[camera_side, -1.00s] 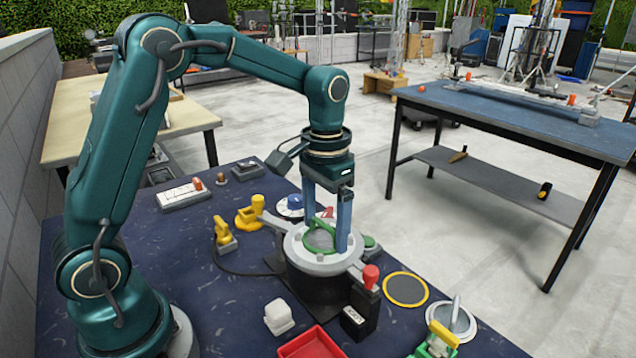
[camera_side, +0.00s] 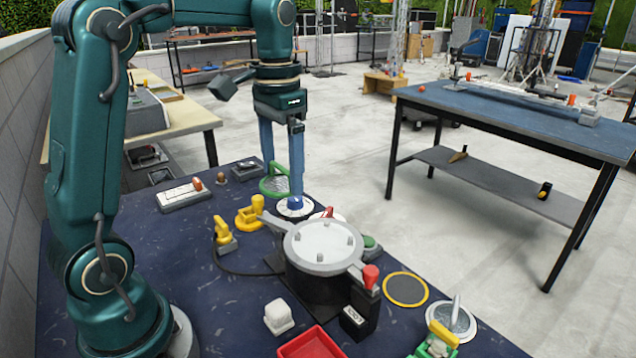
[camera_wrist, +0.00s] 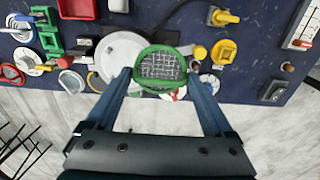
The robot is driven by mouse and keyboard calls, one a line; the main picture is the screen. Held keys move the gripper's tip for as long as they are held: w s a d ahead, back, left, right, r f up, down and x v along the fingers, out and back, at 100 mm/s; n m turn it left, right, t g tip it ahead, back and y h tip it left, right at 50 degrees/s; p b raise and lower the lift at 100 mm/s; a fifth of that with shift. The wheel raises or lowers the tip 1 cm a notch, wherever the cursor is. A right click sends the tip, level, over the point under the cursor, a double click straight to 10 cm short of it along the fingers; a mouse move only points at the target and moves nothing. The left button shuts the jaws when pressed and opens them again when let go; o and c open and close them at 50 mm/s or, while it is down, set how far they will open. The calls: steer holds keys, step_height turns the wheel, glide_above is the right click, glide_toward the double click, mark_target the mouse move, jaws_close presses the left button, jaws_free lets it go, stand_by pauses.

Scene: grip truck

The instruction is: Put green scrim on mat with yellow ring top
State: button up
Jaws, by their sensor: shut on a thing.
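The green scrim (camera_side: 270,187) is a green ring with grey mesh. My gripper (camera_side: 282,186) is shut on it and holds it in the air beyond the round grey stand, over the table's far edge. In the wrist view the scrim (camera_wrist: 160,65) sits between the two fingers and overlaps the stand's pale top. The mat with a yellow ring (camera_side: 405,290) lies flat at the right of the table in the side view, with nothing on it. My gripper is well to its left and farther back.
The grey-topped stand (camera_side: 323,243) has short pegs on top and stands between the scrim and the mat. A red-knobbed black box (camera_side: 364,300) is just left of the mat. A round metal piece with a handle (camera_side: 450,320) is to its right. Yellow fittings (camera_side: 250,212) stand left.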

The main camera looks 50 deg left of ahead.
steer(key=s+a+r, duration=0.1)
steer(key=a+r, duration=0.1)
steer(key=a, duration=0.1)
steer(key=shift+s+r, duration=0.25)
steer(key=shift+s, duration=0.1)
steer(key=d+f, duration=0.3)
steer(key=d, duration=0.5)
glide_above(241, 279)
step_height(241, 279, down, 9)
steer(key=shift+f, duration=3.95)
steer(key=shift+f, duration=0.1)
